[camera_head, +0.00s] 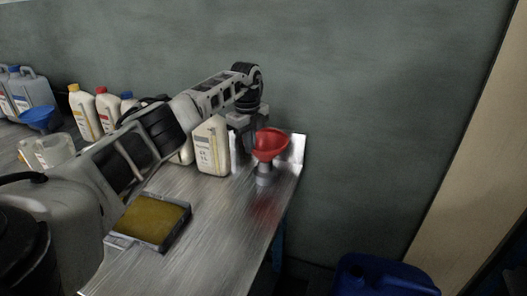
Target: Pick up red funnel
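The red funnel (270,146) stands upright near the far right corner of the metal table (212,245), its bowl tipped slightly toward me. A grey cylindrical part (264,174) shows below the bowl; I cannot tell if it is the spout or a stand. My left arm reaches in from the left, and my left gripper (243,128) points down just left of and behind the funnel. The fingertips are small and partly hidden by the funnel and a white bottle, so I cannot tell if they are open or touch it. My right gripper is out of view.
The white bottle (212,146) stands left of the funnel, under my arm. A tray with a yellow-brown pad (150,219) lies nearer. Several bottles, a blue funnel (41,119) and canisters stand at left. A blue canister (378,276) is beyond the table's right edge.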

